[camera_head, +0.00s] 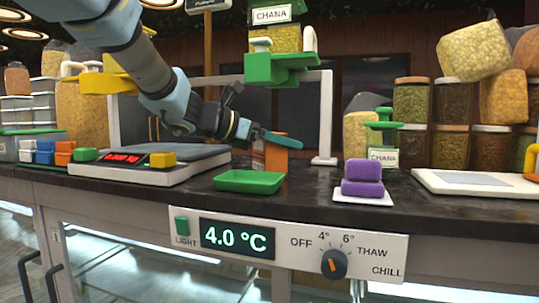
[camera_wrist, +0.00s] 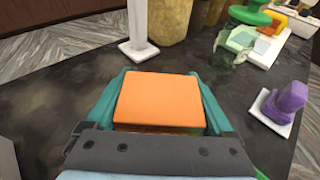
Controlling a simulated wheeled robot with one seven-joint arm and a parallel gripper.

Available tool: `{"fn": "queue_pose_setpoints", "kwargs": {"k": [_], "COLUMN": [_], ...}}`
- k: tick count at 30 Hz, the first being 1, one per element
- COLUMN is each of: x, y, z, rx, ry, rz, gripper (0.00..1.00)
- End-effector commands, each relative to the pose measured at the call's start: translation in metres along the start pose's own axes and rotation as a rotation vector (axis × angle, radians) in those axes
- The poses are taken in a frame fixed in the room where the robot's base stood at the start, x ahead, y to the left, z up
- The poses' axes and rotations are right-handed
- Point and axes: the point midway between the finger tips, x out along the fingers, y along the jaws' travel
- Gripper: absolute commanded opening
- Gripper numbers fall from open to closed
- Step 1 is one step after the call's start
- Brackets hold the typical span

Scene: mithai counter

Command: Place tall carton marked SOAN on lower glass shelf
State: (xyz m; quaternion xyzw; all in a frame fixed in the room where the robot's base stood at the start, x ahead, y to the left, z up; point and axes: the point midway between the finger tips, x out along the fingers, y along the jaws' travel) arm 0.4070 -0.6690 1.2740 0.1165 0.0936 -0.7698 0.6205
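An orange carton (camera_head: 276,158) stands on the dark counter behind the green tray, its base hidden by the tray. No SOAN marking is readable on it. In the wrist view the orange top of the carton (camera_wrist: 160,100) lies between the two teal fingers of my gripper (camera_wrist: 160,85). The fingers flank it closely; whether they press on it is unclear. In the head view my gripper (camera_head: 272,138) reaches in from the left at the carton's top. Below the counter is a lit glass case (camera_head: 140,243); its lower shelf cannot be made out clearly.
The green tray (camera_head: 249,182) is in front of the carton. Purple blocks (camera_head: 362,178) on a white mat stand right, a weighing scale (camera_head: 150,163) left. A white post (camera_wrist: 139,40) rises behind the carton. A control panel (camera_head: 290,243) fronts the case.

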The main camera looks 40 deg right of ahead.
Motion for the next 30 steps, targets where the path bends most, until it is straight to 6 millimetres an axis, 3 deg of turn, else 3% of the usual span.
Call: {"fn": "queue_pose_setpoints", "kwargs": {"k": [2,17,23,30], "x": [0.0,-0.001,-0.001,-0.008], "y": [0.0,0.0,0.0,0.0], "z": [0.0,0.001,0.003,0.024], "rx": [0.0,0.001,0.001,0.002], "ry": [0.0,-0.001,-0.001,-0.002], "rz": [0.0,0.0,0.0,0.0], "gripper": [0.62,0.06,0.04,0.04]}}
